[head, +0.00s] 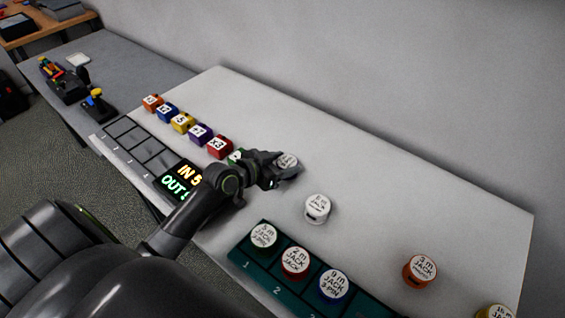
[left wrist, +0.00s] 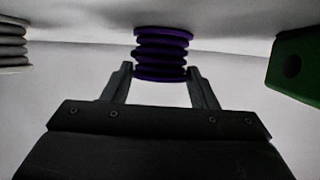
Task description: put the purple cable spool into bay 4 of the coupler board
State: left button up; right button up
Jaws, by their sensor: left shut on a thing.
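The purple cable spool (left wrist: 163,52) is between the two fingertips of my left gripper (left wrist: 160,82), which is shut on it. In the head view its white labelled top (head: 287,161) shows just past my left gripper (head: 276,172); the purple side is hidden there. I cannot tell whether the spool touches the table. The teal coupler board (head: 262,279) is at the bottom of the head view. Bays 1 to 3 hold a green spool (head: 264,237), a red spool (head: 295,263) and a blue spool (head: 333,285). The bay after them looks empty and is cut by the picture edge. My right gripper is not in view.
A white spool (head: 317,208) stands between my gripper and the board. An orange spool (head: 420,271) and a yellow spool (head: 495,311) stand at the right. Several coloured cubes, such as a red one (head: 219,147), line up left of my gripper, beside a dark tray (head: 152,150).

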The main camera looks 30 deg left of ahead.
pick_arm(q)
jog(key=o, duration=1)
jog(key=shift+f, duration=0.1)
jog(key=shift+o, duration=0.2)
